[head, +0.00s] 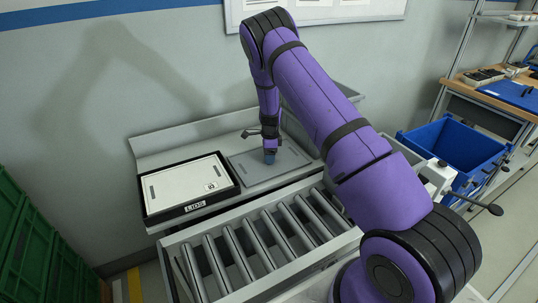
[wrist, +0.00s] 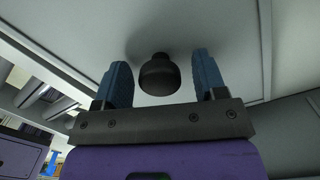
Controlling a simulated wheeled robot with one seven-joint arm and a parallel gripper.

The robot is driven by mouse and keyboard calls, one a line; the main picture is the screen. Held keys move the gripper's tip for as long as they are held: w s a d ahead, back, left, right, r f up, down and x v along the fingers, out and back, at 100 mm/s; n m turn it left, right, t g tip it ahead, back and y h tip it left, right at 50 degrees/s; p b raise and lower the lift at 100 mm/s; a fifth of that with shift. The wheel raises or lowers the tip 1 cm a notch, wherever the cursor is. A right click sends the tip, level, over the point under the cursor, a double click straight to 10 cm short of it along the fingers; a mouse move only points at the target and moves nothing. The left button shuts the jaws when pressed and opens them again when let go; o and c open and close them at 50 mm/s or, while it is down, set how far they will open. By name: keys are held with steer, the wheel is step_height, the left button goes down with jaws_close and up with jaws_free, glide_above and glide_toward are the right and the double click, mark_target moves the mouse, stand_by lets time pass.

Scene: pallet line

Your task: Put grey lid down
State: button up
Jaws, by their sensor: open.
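The grey lid (head: 250,170) lies flat on the grey shelf behind the rollers, to the right of the tray marked LIDS. In the wrist view the lid's grey face (wrist: 215,35) fills the upper part, with a dark round knob (wrist: 159,75) on it. My gripper (head: 270,156) is over the lid in the head view. In the wrist view my gripper (wrist: 160,80) is open, with one blue finger on each side of the knob and a gap on both sides. The knob is hidden in the head view.
The black LIDS tray (head: 195,207) holds a pale lid (head: 185,187) at the left. The roller conveyor (head: 250,245) runs in front of the shelf. A blue crate (head: 455,150) stands at the right, and green crates (head: 40,250) stand at the left.

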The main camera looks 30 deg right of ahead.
steer(key=shift+r, duration=0.1)
steer(key=s+a+r+n, duration=0.1)
steer(key=s+r+n, duration=0.1)
steer(key=r, duration=0.8)
steer(key=s+a+r+n+t+y, duration=0.1)
steer(key=s+r+n, duration=0.15)
steer(key=r, duration=0.75)
steer(key=s+a+r+n, duration=0.1)
steer(key=s+a+r, duration=0.15)
steer(key=r, duration=0.75)
steer(key=s+a+r+n+t, duration=0.1)
steer(key=s+a+r+n, duration=0.2)
steer(key=s+r+n, duration=0.55)
steer(key=s+a+r+n+t, duration=0.25)
steer(key=s+r, duration=0.65)
steer(key=s, duration=0.7)
steer(key=s+a+n+h, duration=0.1)
steer(key=s+n, duration=0.5)
steer(key=s, duration=0.7)
steer(key=shift+s+t, duration=0.35)
steer(key=shift+s, duration=0.05)
